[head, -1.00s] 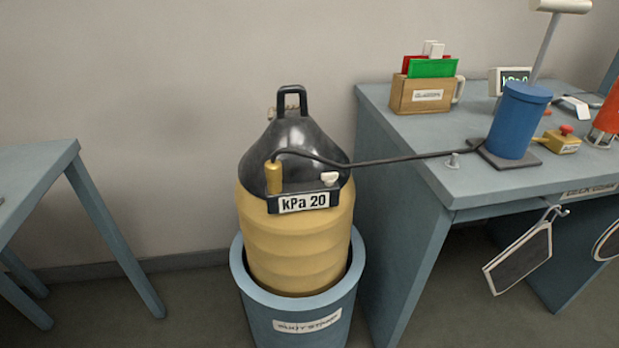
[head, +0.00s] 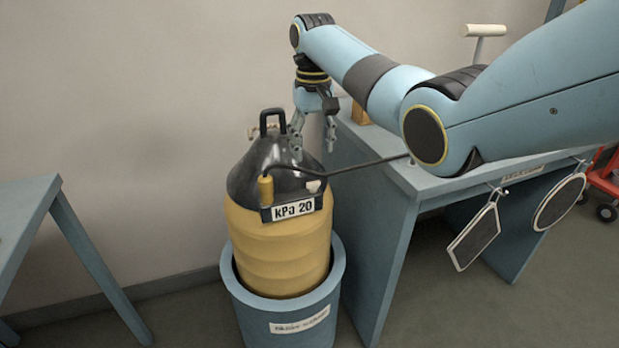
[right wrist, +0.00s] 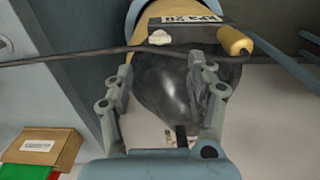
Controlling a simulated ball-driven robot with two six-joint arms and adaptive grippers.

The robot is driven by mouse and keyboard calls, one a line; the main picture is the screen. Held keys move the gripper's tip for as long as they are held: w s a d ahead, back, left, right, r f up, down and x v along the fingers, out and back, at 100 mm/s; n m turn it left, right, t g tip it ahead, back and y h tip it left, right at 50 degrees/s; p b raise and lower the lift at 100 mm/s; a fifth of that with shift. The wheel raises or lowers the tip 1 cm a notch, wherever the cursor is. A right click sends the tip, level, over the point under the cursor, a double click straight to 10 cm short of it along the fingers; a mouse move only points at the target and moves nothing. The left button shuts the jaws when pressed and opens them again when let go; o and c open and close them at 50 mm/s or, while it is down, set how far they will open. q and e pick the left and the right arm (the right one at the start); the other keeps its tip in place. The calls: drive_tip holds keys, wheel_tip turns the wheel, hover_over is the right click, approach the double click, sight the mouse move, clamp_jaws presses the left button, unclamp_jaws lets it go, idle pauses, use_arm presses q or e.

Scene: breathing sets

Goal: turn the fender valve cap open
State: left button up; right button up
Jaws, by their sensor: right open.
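The fender (head: 275,245) is a yellow ribbed body with a black domed top and a "kPa 20" plate, upright in a blue stand. A small white cap (head: 313,186) sits at the plate's right end; it also shows in the right wrist view (right wrist: 160,38). I take it for the valve cap, though I cannot be sure. A brass fitting (head: 265,188) stands at the plate's left end. My right gripper (head: 313,147) is open and empty by the dome's upper right side. In the right wrist view its fingers (right wrist: 162,64) straddle the dome, apart from the cap.
A dark hose (head: 365,165) runs from the brass fitting across the dome to the right workbench (head: 395,195). A black handle (head: 271,120) tops the fender. Tags hang from the bench. Another table (head: 22,215) stands left, with clear floor between.

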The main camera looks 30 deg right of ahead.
sight(313, 186)
wheel_tip(313, 186, down, 9)
drive_tip(key=shift+r+b, duration=0.15)
drive_tip(key=shift+b, duration=0.5)
drive_tip(key=shift+c, duration=0.2)
drive_tip(key=c, duration=1.1)
